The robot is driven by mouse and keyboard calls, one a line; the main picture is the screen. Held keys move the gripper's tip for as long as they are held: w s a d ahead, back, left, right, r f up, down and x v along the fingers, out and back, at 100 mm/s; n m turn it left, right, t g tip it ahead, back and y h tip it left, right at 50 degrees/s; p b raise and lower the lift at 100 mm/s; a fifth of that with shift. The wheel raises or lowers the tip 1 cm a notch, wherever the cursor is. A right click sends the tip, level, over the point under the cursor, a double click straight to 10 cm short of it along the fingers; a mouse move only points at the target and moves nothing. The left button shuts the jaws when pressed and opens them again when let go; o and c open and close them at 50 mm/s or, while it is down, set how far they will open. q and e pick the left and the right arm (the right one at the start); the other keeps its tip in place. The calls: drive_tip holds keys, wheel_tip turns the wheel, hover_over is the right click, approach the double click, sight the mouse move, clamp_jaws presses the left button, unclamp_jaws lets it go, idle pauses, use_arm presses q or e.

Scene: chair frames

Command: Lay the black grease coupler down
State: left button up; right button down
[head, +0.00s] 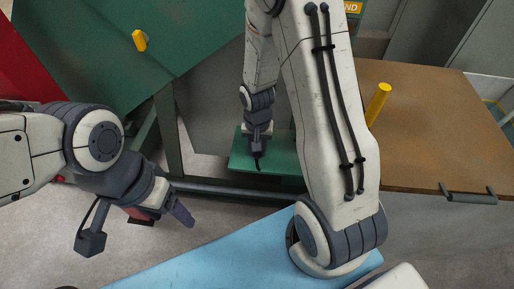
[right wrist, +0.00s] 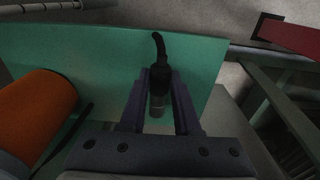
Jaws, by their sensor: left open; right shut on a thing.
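My right gripper (right wrist: 158,100) is shut on the black grease coupler (right wrist: 160,68), which has a curved black tip and a paler, silvery lower part between the fingers. In the head view my right gripper (head: 257,146) points down at a green panel (head: 285,161), and the coupler (head: 257,163) shows as a small dark tip in front of it. In the right wrist view the green panel (right wrist: 85,50) lies beyond the coupler; I cannot tell whether they touch. My left gripper (head: 181,211) is open and empty, over the floor at the left.
An orange cylinder (right wrist: 38,108) lies left of my right gripper, with a dark strap beside it. A brown tabletop (head: 440,120) with a yellow cylinder (head: 378,102) is at the right. A light blue surface (head: 225,255) is in front. Green metal legs (head: 170,130) stand behind.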

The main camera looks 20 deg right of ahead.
drive_tip(key=shift+f, duration=0.2)
drive_tip(key=shift+f+b, duration=0.9)
drive_tip(key=c, duration=0.5)
unclamp_jaws()
drive_tip(key=shift+r, duration=0.1)
drive_tip(key=shift+c, duration=0.2)
drive_tip(key=r+p, duration=0.1)
drive_tip(key=r, duration=0.4)
drive_tip(key=r+p, duration=0.2)
drive_tip(key=r, duration=0.3)
drive_tip(key=shift+s+a+r, duration=0.15)
drive_tip(key=shift+s+r, duration=0.05)
drive_tip(key=shift+r, duration=0.05)
